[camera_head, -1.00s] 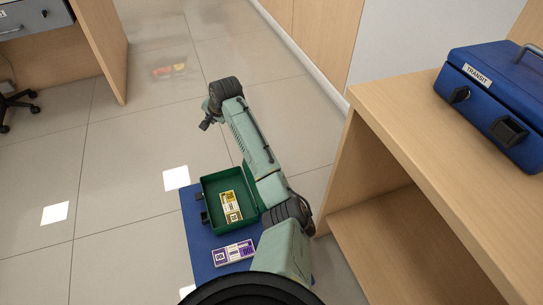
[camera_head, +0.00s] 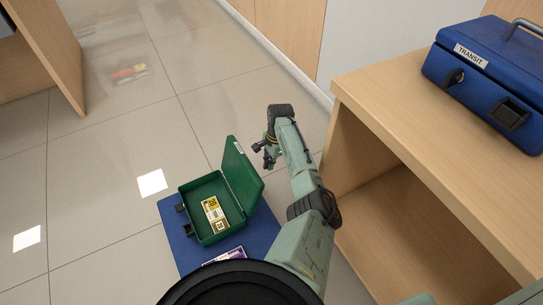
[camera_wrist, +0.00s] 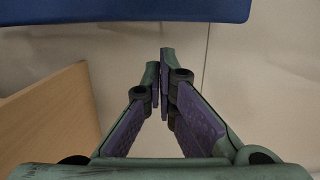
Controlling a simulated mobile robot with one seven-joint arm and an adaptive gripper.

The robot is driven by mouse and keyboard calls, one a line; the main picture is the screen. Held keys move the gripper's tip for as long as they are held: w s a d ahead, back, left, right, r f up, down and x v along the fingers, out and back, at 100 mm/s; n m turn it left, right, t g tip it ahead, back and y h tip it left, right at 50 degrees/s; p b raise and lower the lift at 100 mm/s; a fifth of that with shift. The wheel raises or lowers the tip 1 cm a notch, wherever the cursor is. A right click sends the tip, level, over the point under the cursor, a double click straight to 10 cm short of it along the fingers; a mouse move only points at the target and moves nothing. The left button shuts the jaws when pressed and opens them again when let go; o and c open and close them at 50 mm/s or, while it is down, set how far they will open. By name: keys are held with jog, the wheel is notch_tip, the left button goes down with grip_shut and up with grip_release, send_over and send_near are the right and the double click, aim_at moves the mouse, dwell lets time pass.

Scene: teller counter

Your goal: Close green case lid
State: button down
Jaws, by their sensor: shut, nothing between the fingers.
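The green case (camera_head: 205,212) sits on a blue surface in the head view, with yellow-and-white labelled bundles (camera_head: 214,213) inside. Its green lid (camera_head: 242,176) stands open, raised on the right side of the case. My gripper (camera_head: 270,159) is to the right of and beyond the lid, apart from it in the picture. In the wrist view my gripper (camera_wrist: 160,62) has its fingers together with nothing between them. The case does not clearly show in the wrist view.
The blue surface (camera_head: 180,240) also bears a purple-and-white bundle (camera_head: 228,255), partly hidden by my body. A wooden counter (camera_head: 400,110) with an open shelf stands at the right, carrying a blue TRANSIT box (camera_head: 485,85).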

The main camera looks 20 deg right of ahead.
jog(key=shift+s+a+r+p, duration=0.2)
jog(key=shift+a, duration=0.75)
jog(key=shift+s+a+r+p, duration=0.15)
jog(key=shift+a+p, duration=0.05)
jog(key=shift+a, duration=0.75)
jog(key=shift+a+r+h+p, duration=0.3)
jog(key=shift+r+p, duration=0.15)
jog(key=shift+p, duration=0.55)
